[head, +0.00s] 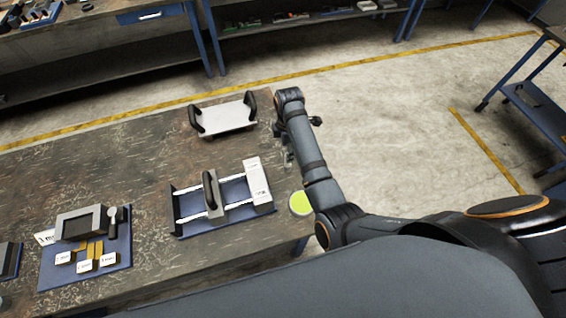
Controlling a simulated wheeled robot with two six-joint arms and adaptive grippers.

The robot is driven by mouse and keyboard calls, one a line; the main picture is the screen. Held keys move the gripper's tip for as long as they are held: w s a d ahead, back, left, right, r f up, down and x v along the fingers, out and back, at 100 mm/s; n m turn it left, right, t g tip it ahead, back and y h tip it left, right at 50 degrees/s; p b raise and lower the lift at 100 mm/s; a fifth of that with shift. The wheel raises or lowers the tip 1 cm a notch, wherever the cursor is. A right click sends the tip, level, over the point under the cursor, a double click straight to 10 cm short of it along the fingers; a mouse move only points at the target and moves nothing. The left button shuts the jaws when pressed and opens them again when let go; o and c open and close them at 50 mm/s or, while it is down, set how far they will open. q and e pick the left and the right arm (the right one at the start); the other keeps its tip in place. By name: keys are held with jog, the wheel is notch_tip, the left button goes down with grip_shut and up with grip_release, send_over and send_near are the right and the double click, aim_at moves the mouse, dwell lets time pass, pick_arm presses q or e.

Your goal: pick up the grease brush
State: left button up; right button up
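I cannot make out a grease brush for certain. A small upright tool with a pale round head and dark handle (113,217) stands at the right of a blue mat on the bench; I cannot tell if it is a brush. A round yellow-green disc with a pale rim (300,204) is at the bench's right edge, close beside my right arm. My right arm reaches in from the lower right and bends over the bench's right edge. Its gripper is mostly hidden behind the arm links, so its fingers cannot be read. My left gripper is not in view.
A slide fixture with a black handle and white block (258,184) stands mid-bench. A grey plate with two black handles (224,117) lies behind it. The blue mat (60,277) holds a grey box (82,222) and small labelled blocks. Bare bench (130,165) lies between.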

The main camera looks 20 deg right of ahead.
jog(key=f, duration=0.4)
jog(key=shift+d+f+p, duration=0.2)
jog(key=shift+d+p, duration=0.1)
jog(key=shift+d, duration=0.05)
jog(key=shift+a+f, duration=0.1)
jog(key=shift+f, duration=0.3)
jog(key=shift+a+f, duration=0.1)
jog(key=shift+f, duration=0.1)
notch_tip(320, 180, down, 5)
jog(key=shift+p, duration=0.55)
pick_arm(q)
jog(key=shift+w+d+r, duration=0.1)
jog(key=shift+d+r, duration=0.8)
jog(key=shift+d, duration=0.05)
pick_arm(e)
grip_shut()
